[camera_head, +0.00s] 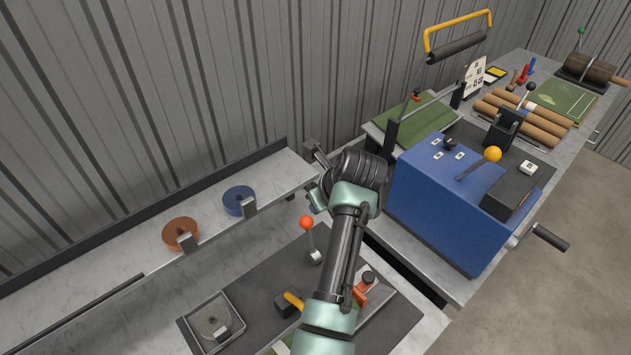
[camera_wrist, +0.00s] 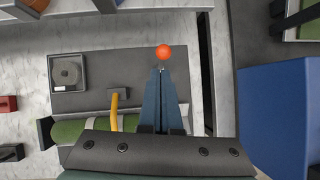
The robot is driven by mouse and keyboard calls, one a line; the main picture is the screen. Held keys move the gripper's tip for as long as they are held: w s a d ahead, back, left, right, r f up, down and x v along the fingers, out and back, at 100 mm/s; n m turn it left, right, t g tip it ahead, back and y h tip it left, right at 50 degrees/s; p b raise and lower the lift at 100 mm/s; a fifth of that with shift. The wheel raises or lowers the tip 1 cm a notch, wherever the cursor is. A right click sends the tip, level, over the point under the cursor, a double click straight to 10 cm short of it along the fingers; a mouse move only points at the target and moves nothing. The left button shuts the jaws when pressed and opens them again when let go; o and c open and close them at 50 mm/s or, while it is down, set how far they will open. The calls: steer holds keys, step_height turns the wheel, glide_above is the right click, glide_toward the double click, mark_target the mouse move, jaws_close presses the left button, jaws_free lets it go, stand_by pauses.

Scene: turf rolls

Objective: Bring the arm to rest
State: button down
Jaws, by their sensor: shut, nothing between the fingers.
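My gripper (camera_wrist: 161,72) shows in the wrist view as two long dark blue fingers lying together, shut and empty. Their tips point toward a round orange knob (camera_wrist: 164,52); I cannot tell how far above it they are. In the head view the same orange knob (camera_head: 306,222) tops a thin lever on a dark mat, beside my arm. My arm reaches up from the bottom of the head view and bends at a dark wrist left of the blue machine. The fingers are hidden there.
A blue machine (camera_head: 440,208) with a yellow knob stands close right of my wrist. A shelf with a brown roll (camera_head: 180,234) and a blue roll (camera_head: 238,200) is on the left. A square tray (camera_wrist: 67,73) and a yellow-handled tool (camera_wrist: 115,107) lie on the mat.

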steer(key=w+d+r+n+t+h+b, duration=0.1)
steer(key=w+r+n+t, duration=0.2)
steer(key=r, duration=0.4)
steer(key=w+d+r+n+t+h+b, duration=0.1)
steer(key=d+r+n+t+b, duration=0.15)
steer(key=r+n, duration=0.35)
steer(key=s+a+r+n+t+h, duration=0.1)
steer(key=s+r+n+t, duration=0.2)
steer(key=r, duration=0.5)
steer(key=s+a+r+n+t+h, duration=0.1)
steer(key=r+n+t, duration=0.25)
steer(key=r, duration=0.35)
steer(key=s+a+r+n+t+b, duration=0.1)
steer(key=s+a+r+n+t, duration=0.1)
steer(key=s+r+n+t, duration=0.2)
steer(key=s+a+r+n+t+y+b, duration=0.1)
steer(key=s+r+n+t, duration=0.4)
steer(key=s+r+n, duration=0.6)
steer(key=s+a+r+b, duration=0.1)
steer(key=s+a+r, duration=0.1)
steer(key=s+r, duration=0.3)
steer(key=shift+s+a+t+y, duration=0.25)
steer(key=shift+s+t+y, duration=0.05)
steer(key=shift+s, duration=0.45)
